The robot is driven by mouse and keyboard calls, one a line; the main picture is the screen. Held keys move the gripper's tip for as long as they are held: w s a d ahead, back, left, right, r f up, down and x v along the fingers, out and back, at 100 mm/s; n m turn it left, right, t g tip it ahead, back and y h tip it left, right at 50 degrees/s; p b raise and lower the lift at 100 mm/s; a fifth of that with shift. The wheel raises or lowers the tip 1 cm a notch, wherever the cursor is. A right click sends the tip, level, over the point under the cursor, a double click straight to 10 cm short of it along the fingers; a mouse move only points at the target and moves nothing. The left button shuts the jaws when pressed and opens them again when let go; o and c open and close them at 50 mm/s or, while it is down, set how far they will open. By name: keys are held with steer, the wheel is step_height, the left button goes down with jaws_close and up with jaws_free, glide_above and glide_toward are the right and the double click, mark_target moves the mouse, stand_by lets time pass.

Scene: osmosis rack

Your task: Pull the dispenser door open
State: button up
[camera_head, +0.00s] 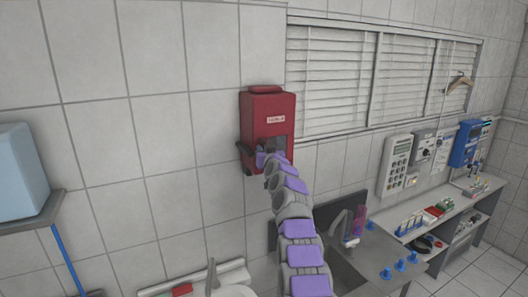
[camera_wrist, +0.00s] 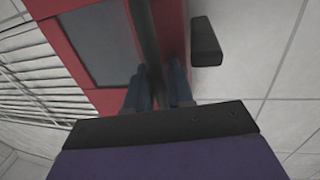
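The dispenser (camera_head: 267,105) is a red box on the tiled wall, with a small white label and a dark lower front. Its red body (camera_wrist: 175,30) and grey window panel (camera_wrist: 95,45) fill much of the wrist view. A dark upright bar (camera_wrist: 146,25) runs between the panel and the red edge. My gripper (camera_head: 272,150) is at the dispenser's lower front. In the wrist view, my gripper's two fingers (camera_wrist: 158,75) are apart, on either side of the bar's lower end. A gap shows beside the right finger; contact is unclear. The door looks closed.
A black block (camera_wrist: 205,41) sticks out beside the dispenser. Window blinds (camera_head: 375,75) are to its right. A sink counter (camera_head: 385,255) and a bench (camera_head: 435,215) with lab items stand lower right. A shelf (camera_head: 30,222) holds a pale blue box (camera_head: 22,170) at left.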

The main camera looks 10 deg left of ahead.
jaws_close()
steer(key=shift+r, duration=0.1)
steer(key=shift+s+b, duration=0.1)
steer(key=shift+b, duration=0.55)
